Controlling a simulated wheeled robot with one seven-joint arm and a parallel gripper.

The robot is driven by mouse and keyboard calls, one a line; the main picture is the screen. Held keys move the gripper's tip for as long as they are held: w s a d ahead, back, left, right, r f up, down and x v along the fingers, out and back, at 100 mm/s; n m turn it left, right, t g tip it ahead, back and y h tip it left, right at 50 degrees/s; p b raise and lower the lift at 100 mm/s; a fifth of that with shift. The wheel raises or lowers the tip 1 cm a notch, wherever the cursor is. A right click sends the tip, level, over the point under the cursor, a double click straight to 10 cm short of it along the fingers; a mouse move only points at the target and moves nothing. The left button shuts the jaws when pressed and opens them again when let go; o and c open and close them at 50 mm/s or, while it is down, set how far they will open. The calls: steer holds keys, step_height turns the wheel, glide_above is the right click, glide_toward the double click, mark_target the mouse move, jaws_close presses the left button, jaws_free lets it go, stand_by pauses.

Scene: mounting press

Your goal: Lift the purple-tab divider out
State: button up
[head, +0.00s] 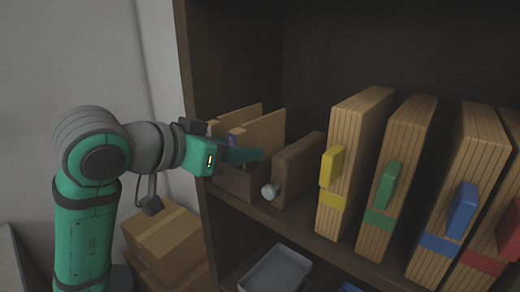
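The purple-tab divider (262,134) is a tan panel standing in a low brown box on the shelf, at the left end. Its small purple tab (232,138) shows at the panel's left edge, just above my gripper. My gripper (247,155) is in front of the box, with its green finger part reaching across the divider's lower face. Whether the fingers are apart or closed, or touch the divider, I cannot tell. The box (238,183) is partly hidden behind my gripper. Another tan divider (235,119) stands behind the purple-tab one.
A brown block with a round grey knob (270,190) stands just right of the box. Further right are upright wooden files with yellow (332,166), green, blue and red tabs. The shelf's dark side wall (225,70) is close on the left. A grey tray (278,271) and cardboard boxes (160,238) are below.

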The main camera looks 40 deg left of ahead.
mark_target(254, 121)
steer(key=shift+x, duration=2.2)
steer(key=shift+d+r, duration=0.1)
steer(key=shift+d, duration=0.1)
jaws_close()
steer(key=shift+r, duration=0.1)
step_height(254, 121, up, 10)
steer(key=shift+f, duration=0.1)
